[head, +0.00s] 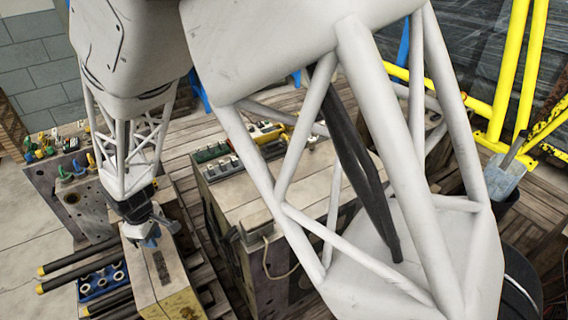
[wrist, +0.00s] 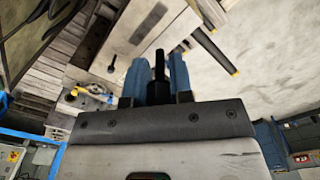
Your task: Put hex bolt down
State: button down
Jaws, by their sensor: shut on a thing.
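A dark hex bolt (wrist: 159,66) stands between the two blue fingers of my gripper (wrist: 156,78) in the wrist view. My gripper is shut on it, with the bolt's narrow end pointing away from the palm. In the head view my gripper (head: 148,238) is low at the left, over or close to the top of a long pale block (head: 158,268). The bolt cannot be made out in the head view. Whether the bolt touches the block is unclear.
A blue holder with round holes (head: 96,284) and dark yellow-tipped rods (head: 70,258) lie left of the block. A larger mould block (head: 255,195) stands to the right, and another with coloured fittings (head: 65,190) behind left. My arm hides much of the middle.

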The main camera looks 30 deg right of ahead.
jog(key=w+d+m, duration=0.3)
jog(key=d+m, duration=0.2)
jog(key=d, duration=2)
jog(key=s+d+m, duration=0.2)
jog(key=d, duration=0.7)
jog(key=s+d+m, duration=0.2)
jog(key=s+d, duration=0.1)
jog(key=d, duration=0.6)
jog(key=shift+d+f, duration=0.2)
jog(key=shift+f, duration=1.05)
jog(key=shift+d+f, duration=0.15)
jog(key=shift+f, duration=1.1)
jog(key=shift+w, duration=0.15)
jog(key=w+d, duration=0.2)
jog(key=w, duration=0.3)
jog(key=w+d+f, duration=0.1)
jog(key=w+d, duration=0.1)
jog(key=w, duration=0.2)
jog(key=w+d, duration=0.2)
jog(key=w, duration=0.3)
jog(key=shift+w+d+f, duration=0.1)
jog(key=shift+w+f, duration=0.15)
jog(key=shift+w, duration=0.05)
jog(key=shift+f, duration=1.75)
